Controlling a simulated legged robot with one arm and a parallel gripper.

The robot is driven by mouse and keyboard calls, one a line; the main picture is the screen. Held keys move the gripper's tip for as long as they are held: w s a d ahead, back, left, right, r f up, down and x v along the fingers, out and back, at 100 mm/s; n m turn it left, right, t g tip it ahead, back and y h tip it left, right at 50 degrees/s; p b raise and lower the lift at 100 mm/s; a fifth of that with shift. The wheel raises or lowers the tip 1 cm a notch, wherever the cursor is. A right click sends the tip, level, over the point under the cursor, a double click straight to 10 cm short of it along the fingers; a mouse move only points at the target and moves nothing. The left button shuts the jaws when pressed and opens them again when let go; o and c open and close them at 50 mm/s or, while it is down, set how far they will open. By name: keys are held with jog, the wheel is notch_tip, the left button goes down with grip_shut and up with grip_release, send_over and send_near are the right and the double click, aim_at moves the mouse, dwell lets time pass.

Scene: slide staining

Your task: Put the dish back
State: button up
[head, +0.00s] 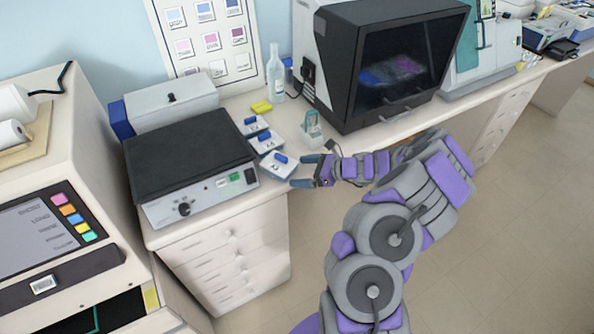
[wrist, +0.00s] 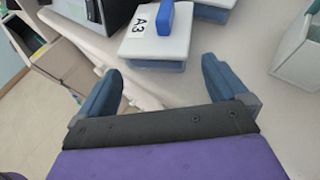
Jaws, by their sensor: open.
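Three white-lidded staining dishes with blue knobs stand in a row on the bench: the far dish (head: 246,126), the middle dish (head: 267,146) and the near dish (head: 285,172). The near dish also shows in the wrist view (wrist: 175,48), with a label that reads A3. My gripper (head: 300,171) is open and empty beside the near dish, on its right. In the wrist view its two blue fingers (wrist: 161,80) are spread apart, with the A3 dish just beyond their tips. Part of another dish (wrist: 216,4) shows at the top edge.
A black-topped hotplate (head: 185,155) stands left of the dishes. A small pale-green rack (head: 311,130) stands behind my gripper, and a clear bottle (head: 275,75) farther back. A dark-windowed cabinet (head: 335,70) is at the right. The bench's front edge is close.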

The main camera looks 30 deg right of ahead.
jog(key=p+v, duration=0.2)
jog(key=v, duration=0.7)
jog(key=s+a+r+n+g, duration=0.3)
jog(key=a+r+n, duration=0.2)
jog(key=a, duration=0.4)
jog(key=s+a+r+n+g, duration=0.25)
jog(key=a+r+n, duration=0.25)
jog(key=a, duration=0.3)
jog(key=s+a+r+n+g, duration=0.35)
jog(key=a+r+n, duration=0.2)
jog(key=a, duration=0.35)
jog(key=s+a+r+n+g+h, duration=0.1)
jog(key=s+a+n+h, duration=0.15)
jog(key=s, duration=0.25)
jog(key=s+a+r+n+g+h, duration=0.1)
jog(key=s+n, duration=0.3)
jog(key=s, duration=0.2)
jog(key=s+d+n+h, duration=0.2)
jog(key=s+h, duration=0.1)
jog(key=s, duration=0.3)
jog(key=s+d+n+h, duration=0.2)
jog(key=s+n+h, duration=0.1)
jog(key=s, duration=0.3)
jog(key=shift+s+d, duration=0.35)
jog(key=shift+d, duration=0.05)
jog(key=shift+a, duration=0.15)
